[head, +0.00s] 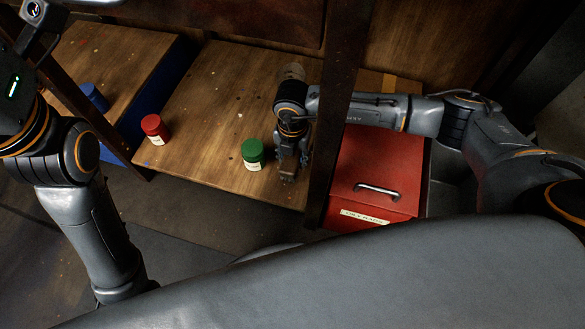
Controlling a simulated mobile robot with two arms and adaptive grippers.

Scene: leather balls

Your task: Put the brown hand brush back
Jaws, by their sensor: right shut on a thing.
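My right gripper (287,168) points down over the front right part of the wooden shelf, beside a dark upright post. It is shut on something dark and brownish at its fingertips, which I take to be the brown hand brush. The gripper hides most of it, so I cannot tell its bristles or whether it touches the shelf board. My left arm stands at the left edge of the view; its gripper jaws do not show.
A green-lidded jar (253,153) stands just left of my right gripper. A red jar (155,129) and a blue jar (94,97) stand further left. A red drawer box (378,165) is right of the post (337,100). The shelf's middle (215,100) is clear.

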